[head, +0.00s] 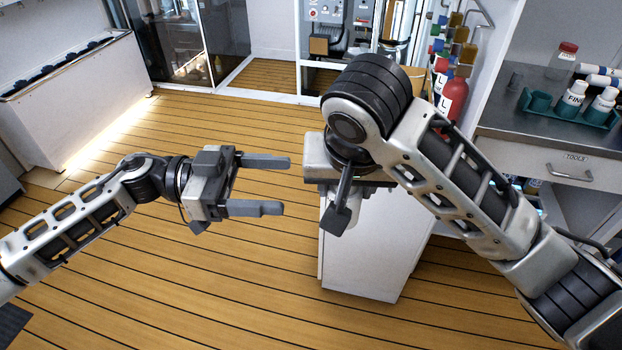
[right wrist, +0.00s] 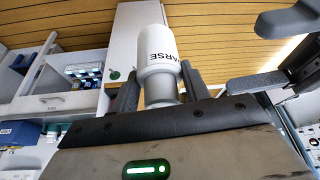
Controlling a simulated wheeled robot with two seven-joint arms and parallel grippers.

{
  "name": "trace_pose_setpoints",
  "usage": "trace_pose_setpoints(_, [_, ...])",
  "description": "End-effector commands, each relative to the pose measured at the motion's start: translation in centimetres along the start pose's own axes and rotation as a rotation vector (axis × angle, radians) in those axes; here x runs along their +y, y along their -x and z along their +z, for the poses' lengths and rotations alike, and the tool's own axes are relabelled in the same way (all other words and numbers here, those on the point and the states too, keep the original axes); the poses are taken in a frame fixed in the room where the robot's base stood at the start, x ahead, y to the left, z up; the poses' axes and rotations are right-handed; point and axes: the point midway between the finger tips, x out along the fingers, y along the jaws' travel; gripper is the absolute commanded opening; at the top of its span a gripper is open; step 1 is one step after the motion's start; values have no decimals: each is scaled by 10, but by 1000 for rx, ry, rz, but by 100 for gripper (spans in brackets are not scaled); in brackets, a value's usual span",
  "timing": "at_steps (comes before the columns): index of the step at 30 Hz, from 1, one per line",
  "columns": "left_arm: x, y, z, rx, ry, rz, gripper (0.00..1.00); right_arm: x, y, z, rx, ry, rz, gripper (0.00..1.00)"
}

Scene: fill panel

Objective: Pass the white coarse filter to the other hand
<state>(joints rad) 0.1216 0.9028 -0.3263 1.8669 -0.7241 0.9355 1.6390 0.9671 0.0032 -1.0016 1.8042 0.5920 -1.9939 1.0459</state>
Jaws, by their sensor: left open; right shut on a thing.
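The white coarse filter, a white cylinder with dark letters ending in "ARSE" (right wrist: 160,48), stands between the two fingers of my right gripper (right wrist: 158,78) in the right wrist view. My right gripper is shut on its narrower lower part.
A white cabinet (head: 365,250) stands below my right gripper. At right, a grey counter (head: 510,115) has a teal tray (head: 548,116) with white bottles and a "TOOLS" drawer (head: 560,165). A red cylinder (head: 454,98) stands behind my right arm. Wooden floor (head: 200,280) is clear at left.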

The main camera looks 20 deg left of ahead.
Motion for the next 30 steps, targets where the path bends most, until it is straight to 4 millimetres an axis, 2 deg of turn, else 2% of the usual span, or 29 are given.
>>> trace_pose_setpoints(5, [0, -18, -1, 8, -2, 1, 71, 0, 0, 0, 1, 0, 0, 22])
trace_pose_setpoints(18, [0, -98, -2, 9, -2, -1, 71, 0, 0, 0, 1, 0, 0, 22])
trace_pose_setpoints(24, [0, -116, -2, 7, -1, -2, 71, 0, 0, 0, 1, 0, 0, 22])
trace_pose_setpoints(30, [0, -120, -1, 6, -1, -3, 71, 0, 0, 0, 1, 0, 0, 22])
